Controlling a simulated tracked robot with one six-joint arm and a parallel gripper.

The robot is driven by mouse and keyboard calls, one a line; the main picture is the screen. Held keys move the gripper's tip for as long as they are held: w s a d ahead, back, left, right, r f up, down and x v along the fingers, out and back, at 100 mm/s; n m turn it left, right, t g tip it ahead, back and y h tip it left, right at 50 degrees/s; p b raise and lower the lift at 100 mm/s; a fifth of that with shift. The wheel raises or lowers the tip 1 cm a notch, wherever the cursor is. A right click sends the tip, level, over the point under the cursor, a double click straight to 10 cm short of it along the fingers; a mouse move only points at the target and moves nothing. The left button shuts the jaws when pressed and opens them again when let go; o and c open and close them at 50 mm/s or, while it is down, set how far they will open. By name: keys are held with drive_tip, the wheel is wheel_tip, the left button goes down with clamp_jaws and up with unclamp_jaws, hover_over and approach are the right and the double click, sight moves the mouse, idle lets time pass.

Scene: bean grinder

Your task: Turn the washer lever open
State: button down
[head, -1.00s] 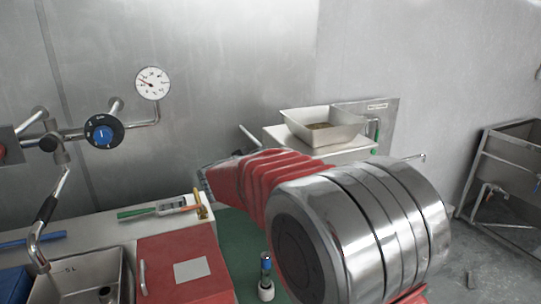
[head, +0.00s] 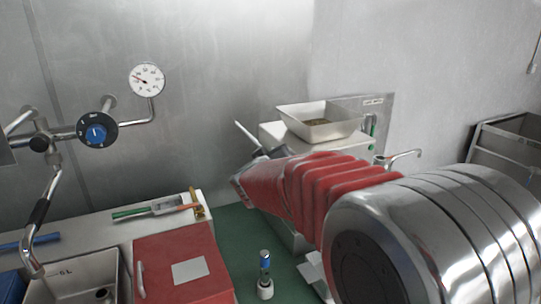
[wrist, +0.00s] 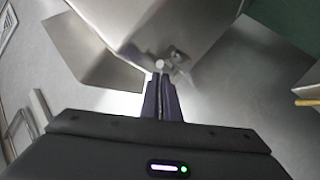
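The white machine (head: 272,135) stands against the back wall with a metal hopper tray (head: 322,128) on top. A thin pale bar (head: 247,136) slants up from its left side; I cannot tell whether this is the washer lever. Whether the pin is between the fingers is unclear.
A metal spout (head: 402,156) projects at the machine's right. A red box (head: 180,262), a sink (head: 85,280) and a blue dial valve (head: 97,132) are at left. A metal rack (head: 505,150) is at far right.

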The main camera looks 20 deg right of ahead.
drive_tip(key=shift+d+f, duration=0.15)
drive_tip(key=shift+d, duration=0.05)
idle(0.3)
drive_tip(key=s+a+r, duration=0.2)
drive_tip(key=s+r, duration=0.3)
drive_tip(key=s, duration=0.5)
drive_tip(key=shift+r, duration=0.3)
drive_tip(key=shift+s, duration=0.1)
idle(0.5)
